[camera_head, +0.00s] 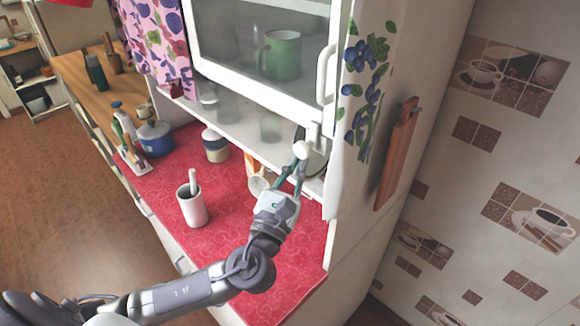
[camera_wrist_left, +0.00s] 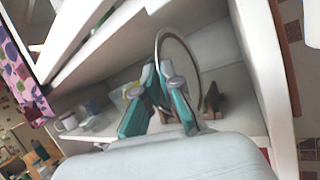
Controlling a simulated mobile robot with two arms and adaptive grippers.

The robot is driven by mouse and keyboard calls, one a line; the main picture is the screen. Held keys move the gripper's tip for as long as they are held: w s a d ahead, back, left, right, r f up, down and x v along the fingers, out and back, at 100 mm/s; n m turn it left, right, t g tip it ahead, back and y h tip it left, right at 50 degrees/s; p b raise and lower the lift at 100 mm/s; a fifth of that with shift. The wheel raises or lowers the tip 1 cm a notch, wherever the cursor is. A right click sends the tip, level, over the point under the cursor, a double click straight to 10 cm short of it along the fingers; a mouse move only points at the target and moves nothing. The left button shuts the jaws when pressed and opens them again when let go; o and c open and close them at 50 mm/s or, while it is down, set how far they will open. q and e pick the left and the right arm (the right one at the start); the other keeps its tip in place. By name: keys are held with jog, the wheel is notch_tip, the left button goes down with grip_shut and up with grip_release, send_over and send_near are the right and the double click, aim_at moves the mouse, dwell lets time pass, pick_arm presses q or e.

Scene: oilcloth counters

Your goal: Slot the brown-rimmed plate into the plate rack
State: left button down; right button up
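The brown-rimmed plate (camera_wrist_left: 186,62) is a pale, upright disc with a thin dark rim, seen tilted to my wrist camera. In the head view it is partly hidden behind my left gripper (camera_head: 297,165). In the left wrist view the teal fingers of my left gripper (camera_wrist_left: 160,78) close on the plate's near edge. The wooden plate rack (camera_wrist_left: 213,101) shows as brown pieces on the shelf, beside and behind the plate's lower part. The plate's bottom edge is hidden by a finger, so I cannot tell whether it sits in a slot. My right gripper is not in view.
A glass-fronted cupboard (camera_head: 240,95) hangs just above the gripper, and a white side panel (camera_head: 341,170) stands close to its right. A white crock (camera_head: 191,204), a striped jar (camera_head: 215,145) and a blue pot (camera_head: 155,139) stand left on the red oilcloth (camera_head: 235,235).

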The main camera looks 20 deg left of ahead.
aim_at(318, 158)
pick_arm(q)
jog(key=shift+w+d+f, duration=0.1)
jog(key=shift+w+d, duration=0.25)
jog(key=shift+w, duration=0.6)
jog(key=shift+w+d, duration=0.35)
jog(key=shift+w, duration=0.55)
jog(key=shift+w+d+f, duration=0.1)
jog(key=shift+w+d, duration=0.25)
jog(key=shift+w, duration=0.6)
jog(key=shift+f+b, duration=0.45)
jog(key=shift+f, duration=0.2)
jog(key=c, duration=1.2)
grip_release()
jog(key=shift+c, duration=0.2)
